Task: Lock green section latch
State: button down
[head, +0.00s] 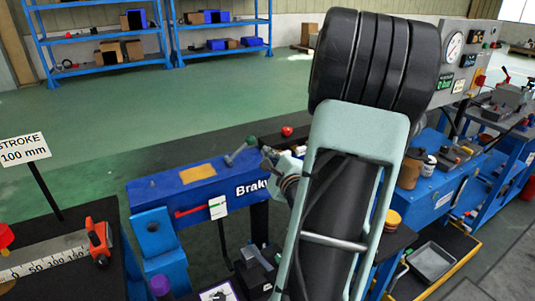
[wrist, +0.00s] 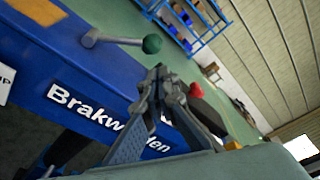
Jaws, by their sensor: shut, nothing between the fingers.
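The latch (wrist: 112,40) is a grey metal lever with a round green knob (wrist: 152,44) at its end, on top of a blue beam marked "Brakw…" (wrist: 60,50). In the head view the lever (head: 237,155) and its green knob (head: 251,140) stick out at the right part of the beam (head: 160,189). My gripper (wrist: 160,72) is shut and empty, just below the green knob in the wrist view, with a gap showing between them. In the head view my gripper (head: 268,153) is small, right of the knob, and my arm hides part of the beam's right end.
A red knob (head: 287,131) is beyond my gripper; it also shows in the wrist view (wrist: 196,90). A red handle (head: 192,211) and white tag (head: 218,207) are on the beam's front. Blue shelves (head: 100,40) stand far back, with open green floor before them.

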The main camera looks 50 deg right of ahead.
aim_at(241, 148)
jog(key=x, duration=0.7)
jog(key=shift+w+d+b, duration=0.1)
jog(key=shift+w+b, duration=0.05)
jog(key=shift+b, duration=0.25)
jog(key=shift+w, duration=0.1)
jog(key=shift+w, duration=0.1)
